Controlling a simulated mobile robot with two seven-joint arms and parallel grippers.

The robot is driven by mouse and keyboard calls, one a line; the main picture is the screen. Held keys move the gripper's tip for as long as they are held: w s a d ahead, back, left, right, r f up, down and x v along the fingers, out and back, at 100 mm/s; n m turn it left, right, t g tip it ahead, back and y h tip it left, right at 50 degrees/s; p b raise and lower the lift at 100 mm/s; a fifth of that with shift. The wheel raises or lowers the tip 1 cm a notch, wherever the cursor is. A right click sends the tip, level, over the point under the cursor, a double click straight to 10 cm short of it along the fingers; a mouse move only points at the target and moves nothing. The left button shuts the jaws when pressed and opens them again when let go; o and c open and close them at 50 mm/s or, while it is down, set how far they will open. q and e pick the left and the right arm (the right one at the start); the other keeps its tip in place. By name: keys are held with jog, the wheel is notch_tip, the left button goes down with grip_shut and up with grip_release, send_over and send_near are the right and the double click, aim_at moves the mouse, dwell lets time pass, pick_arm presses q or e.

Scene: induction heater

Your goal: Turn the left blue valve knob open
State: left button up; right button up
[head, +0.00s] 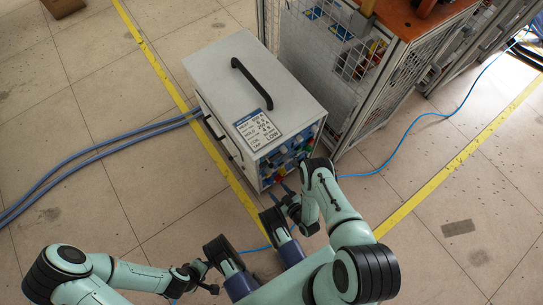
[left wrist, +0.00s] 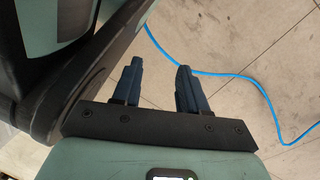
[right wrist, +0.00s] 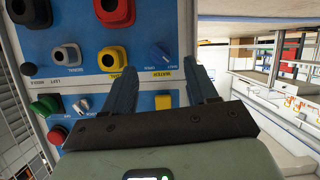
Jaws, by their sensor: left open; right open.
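The induction heater is a grey box (head: 240,85) with a black top handle; its front panel faces my right arm. In the right wrist view, a blue knob (right wrist: 162,50) on the white and blue panel shows just beyond and between the fingertips of my right gripper (right wrist: 160,72). That gripper is open with nothing between its fingers; I cannot tell whether it touches the knob. In the head view my right gripper (head: 287,192) is close to the panel's lower front. My left gripper (head: 197,278) is open and empty, low over the floor; its fingers show in the left wrist view (left wrist: 160,78).
Red, yellow, black and grey fittings (right wrist: 112,58) crowd the panel beside the knob. A wire-mesh cage (head: 370,70) stands right of the heater. Blue hoses (head: 80,155) and a blue cable (head: 465,100) cross the floor. Open floor (head: 90,200) lies left.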

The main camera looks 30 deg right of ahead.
aim_at(272, 184)
jog(key=b+x, duration=0.1)
jog(key=x, duration=0.4)
jog(key=shift+w+b, duration=0.1)
jog(key=shift+b, duration=0.2)
pick_arm(q)
jog(key=shift+g, duration=0.8)
jog(key=s, duration=0.1)
jog(key=s+f, duration=0.2)
jog(key=s, duration=0.1)
jog(key=shift+a+f, duration=0.1)
jog(key=shift+a, duration=0.15)
pick_arm(e)
jog(key=c, duration=1.1)
